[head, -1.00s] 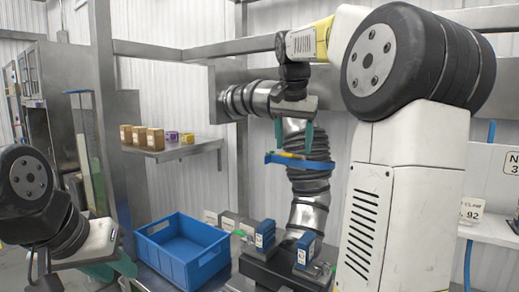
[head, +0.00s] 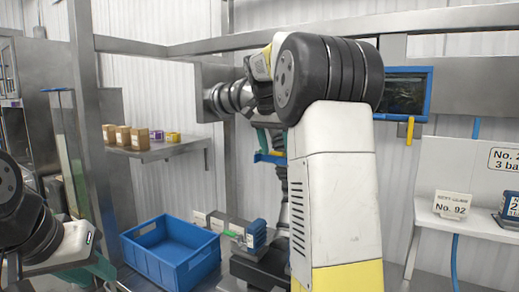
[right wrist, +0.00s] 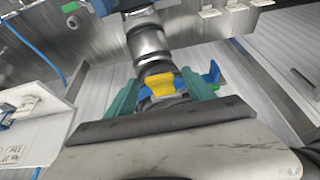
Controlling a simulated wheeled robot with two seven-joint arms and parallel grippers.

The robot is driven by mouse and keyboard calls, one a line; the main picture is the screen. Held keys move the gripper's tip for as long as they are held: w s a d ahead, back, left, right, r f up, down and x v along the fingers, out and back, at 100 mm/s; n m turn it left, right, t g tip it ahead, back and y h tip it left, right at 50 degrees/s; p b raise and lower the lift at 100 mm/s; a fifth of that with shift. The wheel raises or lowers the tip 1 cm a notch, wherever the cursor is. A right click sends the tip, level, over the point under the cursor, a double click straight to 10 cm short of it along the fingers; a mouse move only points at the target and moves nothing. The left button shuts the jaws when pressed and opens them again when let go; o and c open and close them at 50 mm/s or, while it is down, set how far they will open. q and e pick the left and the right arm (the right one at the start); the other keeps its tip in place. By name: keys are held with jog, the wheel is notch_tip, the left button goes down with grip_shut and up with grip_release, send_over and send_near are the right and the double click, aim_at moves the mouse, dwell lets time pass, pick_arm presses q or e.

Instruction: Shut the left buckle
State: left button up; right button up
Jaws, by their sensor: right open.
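A blue band (head: 268,158) circles the ribbed metal tube in the head view, partly hidden by my right arm. In the right wrist view a yellow piece (right wrist: 161,84) sits on the blue band (right wrist: 211,76). My right gripper (right wrist: 160,98) is open, its green fingers on either side of the yellow piece; contact cannot be told. It also shows in the head view (head: 271,140), partly covered by the arm. A green-tipped metal latch (head: 234,235) stands beside a blue labelled block (head: 256,234). Which part is the left buckle is unclear. My left gripper (head: 103,268) is low at left, its opening unclear.
An empty blue crate (head: 172,250) stands left of the machine base. A shelf (head: 165,150) with small boxes is behind it. At right are a wall screen (head: 403,95) and a white shelf (head: 470,222) with number cards. My right arm blocks the centre.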

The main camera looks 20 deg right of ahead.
jog(key=shift+c, duration=0.2)
grip_shut()
jog(key=shift+f, duration=0.15)
notch_tip(320, 180, down, 9)
jog(key=t+h, duration=0.9)
jog(key=h, duration=0.1)
jog(key=shift+w+d+t+h, duration=0.4)
jog(key=shift+w+d, duration=0.05)
jog(key=shift+f, duration=0.1)
dwell(0.4)
jog(key=shift+o, duration=0.2)
grip_release()
